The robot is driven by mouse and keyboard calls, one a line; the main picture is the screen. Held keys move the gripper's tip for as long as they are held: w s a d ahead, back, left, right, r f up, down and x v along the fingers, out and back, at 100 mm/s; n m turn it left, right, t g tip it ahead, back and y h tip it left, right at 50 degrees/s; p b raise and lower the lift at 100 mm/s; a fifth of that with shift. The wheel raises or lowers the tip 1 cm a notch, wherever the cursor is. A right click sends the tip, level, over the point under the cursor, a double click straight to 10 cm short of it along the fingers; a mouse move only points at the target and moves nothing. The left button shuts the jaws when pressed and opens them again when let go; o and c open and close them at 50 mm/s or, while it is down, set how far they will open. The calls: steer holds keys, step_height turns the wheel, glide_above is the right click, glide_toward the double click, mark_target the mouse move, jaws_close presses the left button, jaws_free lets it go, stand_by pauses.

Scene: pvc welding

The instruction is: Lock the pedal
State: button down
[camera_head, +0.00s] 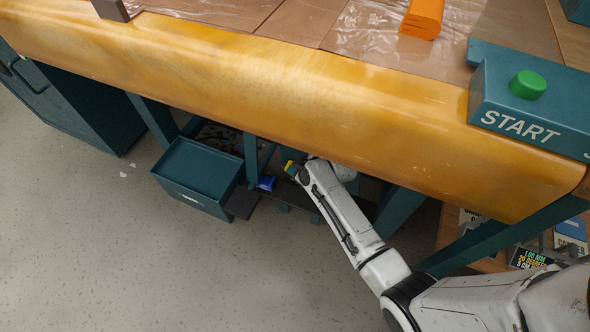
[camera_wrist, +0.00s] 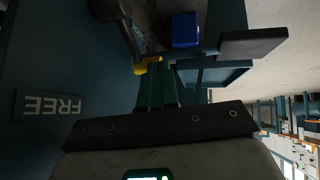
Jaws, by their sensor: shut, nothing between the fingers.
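My gripper (camera_head: 291,170) reaches under the front edge of the workbench, low down. In the wrist view its green fingers (camera_wrist: 158,72) are closed together, with nothing seen between them. A yellow piece (camera_wrist: 146,66) lies right at the fingertips; I cannot tell whether they touch it. A blue block (camera_wrist: 185,30) stands just beyond the fingertips and also shows in the head view (camera_head: 266,183). A flat black plate (camera_wrist: 253,43), possibly part of the pedal, lies to its right; a dark plate (camera_head: 242,204) shows in the head view. A panel reads FREE (camera_wrist: 50,104), upside down. The pedal mechanism is partly hidden.
The workbench (camera_head: 250,70) overhangs my arm. A teal open box (camera_head: 200,172) stands left of the gripper, and a teal bench leg (camera_head: 400,208) stands to the right. A START box with a green button (camera_head: 528,84) is on the bench. The floor in front is clear.

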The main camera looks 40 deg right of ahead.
steer(key=shift+w+a+f+g+p, duration=0.25)
steer(key=shift+w+f+g+p, duration=0.1)
steer(key=shift+w+f, duration=0.15)
steer(key=shift+w+a+f+g+p, duration=0.2)
steer(key=shift+w+f+g+p, duration=0.2)
steer(key=shift+w, duration=0.15)
steer(key=shift+r, duration=0.1)
steer(key=p+v, duration=0.6)
steer(key=v, duration=0.4)
steer(key=shift+s+r, duration=0.25)
steer(key=shift+s, duration=0.1)
steer(key=shift+a+f, duration=0.1)
steer(key=shift+a, duration=0.05)
